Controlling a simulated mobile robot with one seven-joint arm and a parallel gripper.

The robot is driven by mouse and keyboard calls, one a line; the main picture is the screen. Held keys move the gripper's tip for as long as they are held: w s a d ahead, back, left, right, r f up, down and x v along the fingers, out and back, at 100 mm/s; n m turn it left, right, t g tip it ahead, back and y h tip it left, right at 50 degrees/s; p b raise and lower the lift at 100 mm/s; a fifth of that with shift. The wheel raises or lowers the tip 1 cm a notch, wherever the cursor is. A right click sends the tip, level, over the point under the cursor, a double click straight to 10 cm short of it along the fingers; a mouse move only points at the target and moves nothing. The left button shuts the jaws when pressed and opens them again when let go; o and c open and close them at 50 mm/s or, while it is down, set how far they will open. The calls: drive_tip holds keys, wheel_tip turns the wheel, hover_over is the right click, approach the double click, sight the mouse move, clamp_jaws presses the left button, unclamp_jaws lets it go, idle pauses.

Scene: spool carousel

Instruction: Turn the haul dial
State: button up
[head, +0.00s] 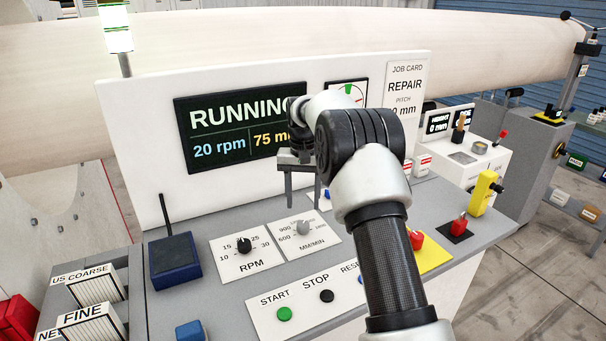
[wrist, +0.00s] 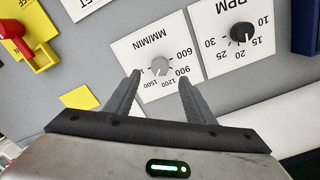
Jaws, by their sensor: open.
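The haul dial is the grey knob (head: 303,227) on the white MM/MIN plate (head: 309,245) of the console. In the wrist view the same knob (wrist: 160,66) lies ahead of the fingertips, roughly midway between them. My gripper (head: 303,198) is open, pointing down above the dial, with nothing between its fingers. In the wrist view its two fingers (wrist: 160,77) overlap the plate's picture on either side of the knob. I cannot tell the exact height above the knob. The screen (head: 240,130) reads RUNNING, 20 rpm and about 75 m, its right part hidden by my arm.
The black RPM knob (head: 243,245) is close on the left. START (head: 284,314) and STOP (head: 326,296) buttons lie in front. A blue box with an antenna (head: 174,260) stands left. A red switch (head: 416,240) on a yellow plate and a yellow handle (head: 483,194) stand right.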

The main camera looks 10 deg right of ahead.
wheel_tip(320, 180, up, 9)
drive_tip(key=shift+p, duration=0.35)
drive_tip(key=shift+r, duration=0.1)
drive_tip(key=s+r+n+t, duration=0.2)
drive_tip(key=s+r+t, duration=0.1)
drive_tip(key=s+r, duration=1.25)
drive_tip(key=s+f+t, duration=0.1)
drive_tip(key=s+f, duration=0.2)
drive_tip(key=s, duration=0.9)
drive_tip(key=s+f+n+t+p, duration=0.1)
drive_tip(key=s+f, duration=0.3)
drive_tip(key=s, duration=0.8)
drive_tip(key=shift+t, duration=0.3)
drive_tip(key=shift+f, duration=0.1)
